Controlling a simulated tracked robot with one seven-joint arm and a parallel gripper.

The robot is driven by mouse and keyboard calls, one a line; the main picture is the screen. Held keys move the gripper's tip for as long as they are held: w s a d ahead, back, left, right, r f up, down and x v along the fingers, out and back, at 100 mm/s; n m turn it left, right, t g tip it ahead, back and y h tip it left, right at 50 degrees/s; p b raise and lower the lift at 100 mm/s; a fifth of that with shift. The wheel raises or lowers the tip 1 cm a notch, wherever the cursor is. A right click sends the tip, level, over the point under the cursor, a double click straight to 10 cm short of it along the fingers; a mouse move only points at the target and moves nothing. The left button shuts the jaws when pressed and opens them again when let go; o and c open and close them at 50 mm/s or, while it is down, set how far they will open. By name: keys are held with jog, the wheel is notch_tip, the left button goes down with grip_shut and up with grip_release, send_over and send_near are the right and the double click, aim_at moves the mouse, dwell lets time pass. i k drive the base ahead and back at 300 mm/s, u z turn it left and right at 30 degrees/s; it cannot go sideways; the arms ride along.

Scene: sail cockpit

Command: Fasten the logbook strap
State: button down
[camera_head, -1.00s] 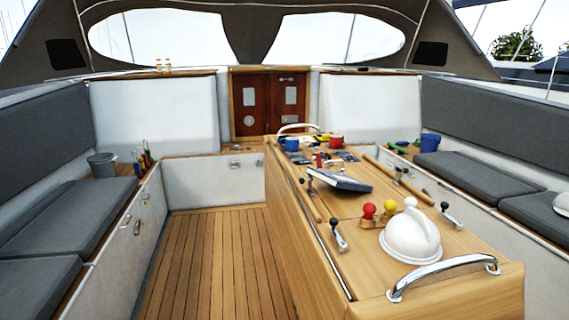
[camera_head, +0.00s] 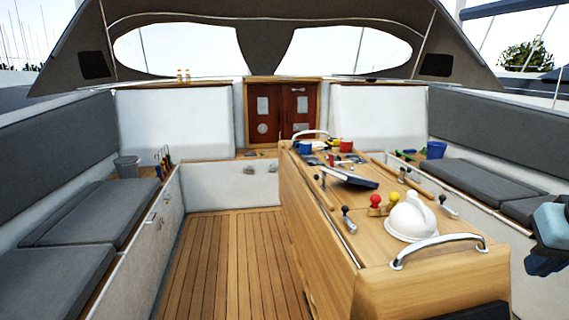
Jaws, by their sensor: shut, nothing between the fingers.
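The logbook (camera_head: 348,179) lies on the wooden cockpit table, near the middle of its top. It looks like a dark blue book with pale page edges, lying at a slant. Its strap is too small to make out, so I cannot tell whether it is fastened. A light blue and dark part, probably of my arm, shows at the right edge, to the right of the table and apart from the logbook. I cannot make out gripper fingers on it.
The table (camera_head: 340,262) carries a white dome (camera_head: 411,218), a chrome rail (camera_head: 438,246), red and yellow knobs, small levers and mugs farther back. Grey-cushioned benches run along both sides. The plank floor (camera_head: 232,262) left of the table is clear.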

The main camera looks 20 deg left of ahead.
aim_at(330, 158)
jog(key=z, duration=0.45)
jog(key=i, duration=0.1)
jog(key=u, duration=2.3)
jog(key=i, duration=0.8)
jog(key=z, duration=0.2)
